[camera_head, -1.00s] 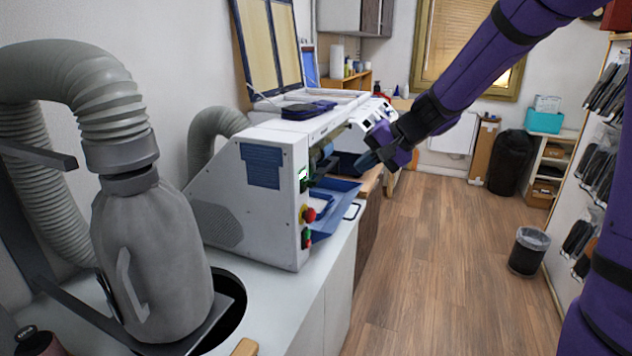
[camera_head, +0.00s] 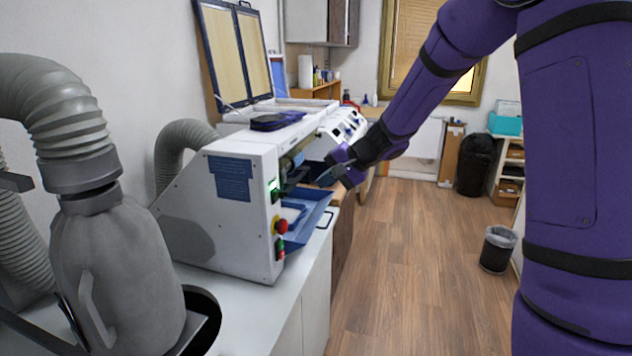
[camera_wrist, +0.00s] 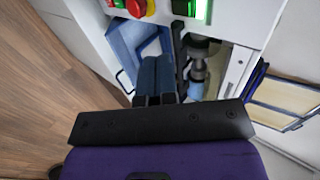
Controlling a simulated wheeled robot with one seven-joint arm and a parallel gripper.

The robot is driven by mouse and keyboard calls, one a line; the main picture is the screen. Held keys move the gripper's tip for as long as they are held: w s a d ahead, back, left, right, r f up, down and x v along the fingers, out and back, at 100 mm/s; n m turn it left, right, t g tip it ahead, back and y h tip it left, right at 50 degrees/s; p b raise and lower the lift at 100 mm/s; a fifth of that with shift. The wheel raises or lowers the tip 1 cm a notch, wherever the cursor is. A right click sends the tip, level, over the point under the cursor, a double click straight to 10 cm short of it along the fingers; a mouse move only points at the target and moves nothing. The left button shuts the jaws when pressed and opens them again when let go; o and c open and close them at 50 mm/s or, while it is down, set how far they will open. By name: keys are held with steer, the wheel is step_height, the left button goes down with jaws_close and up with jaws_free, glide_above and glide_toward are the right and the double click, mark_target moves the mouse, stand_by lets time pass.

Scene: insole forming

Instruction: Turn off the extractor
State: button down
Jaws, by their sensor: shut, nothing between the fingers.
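A white machine (camera_head: 222,240) with a side control panel stands on the counter. The panel carries a green-lit switch (camera_head: 274,186), a red round knob (camera_head: 281,226) on a yellow base, and a red-and-green switch (camera_head: 280,248). In the wrist view the lit green switch (camera_wrist: 203,10) and red knob (camera_wrist: 150,5) show at the top edge. A grey extraction bag (camera_head: 115,270) with a thick hose stands at left. My gripper (camera_head: 326,178) is shut and empty, to the right of the panel. Its fingers (camera_wrist: 157,68) point toward the machine, over a blue tray (camera_wrist: 128,42). I cannot see contact.
The blue tray (camera_head: 308,213) juts from the machine's front beside the panel. A grey hose (camera_head: 178,150) rises behind it. A bin (camera_head: 498,250) stands on the wooden floor (camera_head: 410,260) at right. The floor between is free.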

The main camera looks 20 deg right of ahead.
mark_target(278, 194)
steer(key=shift+w+a+f, duration=0.75)
steer(key=shift+w+a, duration=0.25)
steer(key=shift+a, duration=0.4)
steer(key=shift+w+a+f, duration=0.8)
steer(key=shift+w+a, duration=0.2)
steer(key=shift+a, duration=0.35)
steer(key=shift+w+a+f, duration=0.75)
steer(key=shift+w+a, duration=0.25)
steer(key=shift+a, duration=0.4)
steer(key=shift+w+a+r, duration=0.15)
steer(key=shift+a, duration=0.05)
steer(key=shift+r, duration=0.15)
steer(key=shift+r, duration=0.6)
